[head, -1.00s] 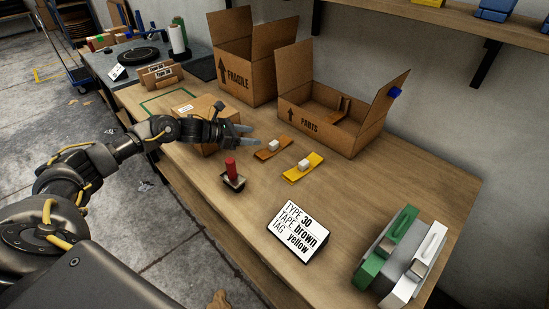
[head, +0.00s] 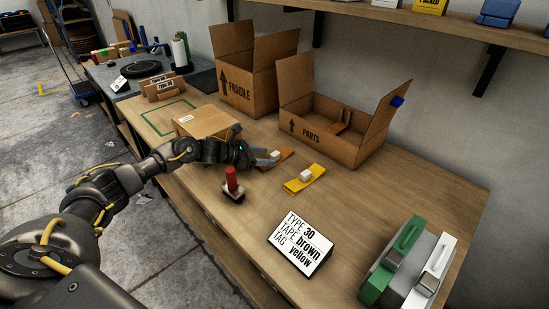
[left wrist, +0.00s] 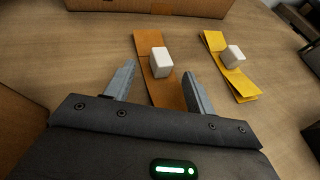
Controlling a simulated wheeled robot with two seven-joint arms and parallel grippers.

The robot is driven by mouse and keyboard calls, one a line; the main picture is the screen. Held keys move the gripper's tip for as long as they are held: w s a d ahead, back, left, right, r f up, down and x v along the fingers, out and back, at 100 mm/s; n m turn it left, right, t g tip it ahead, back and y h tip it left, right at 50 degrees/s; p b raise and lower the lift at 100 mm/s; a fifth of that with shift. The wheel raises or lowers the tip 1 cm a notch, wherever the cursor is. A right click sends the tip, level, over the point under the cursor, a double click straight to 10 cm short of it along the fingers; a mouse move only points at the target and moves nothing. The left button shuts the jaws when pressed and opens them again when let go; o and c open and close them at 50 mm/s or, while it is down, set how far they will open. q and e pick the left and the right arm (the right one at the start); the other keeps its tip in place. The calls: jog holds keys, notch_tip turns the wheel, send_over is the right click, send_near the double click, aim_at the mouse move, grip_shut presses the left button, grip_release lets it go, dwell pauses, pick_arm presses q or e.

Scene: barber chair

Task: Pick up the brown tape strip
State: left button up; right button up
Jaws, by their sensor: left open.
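The brown tape strip (head: 286,152) lies flat on the wooden table with a small white block (head: 275,155) on it. In the left wrist view the brown strip (left wrist: 170,93) runs between the fingers of my left gripper (left wrist: 158,85), and its white block (left wrist: 160,62) sits just beyond the fingertips. My left gripper (head: 267,158) is open, low over the near end of the strip. It holds nothing. In the head view the gripper hides part of the strip. My right gripper is not in view.
A yellow strip (head: 297,185) with a white block lies to the right. A red-handled stamp (head: 232,180) stands near the arm. A closed carton (head: 205,122), the PARTS box (head: 318,140) and the FRAGILE box (head: 262,92) stand behind. A sign (head: 301,243) reads TAPE brown.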

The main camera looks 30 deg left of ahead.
aim_at(275, 157)
pick_arm(q)
jog(key=x, duration=0.2)
jog(key=shift+w+d+f, duration=0.2)
jog(key=shift+w+f, duration=0.05)
jog(key=shift+w, duration=0.05)
grip_shut()
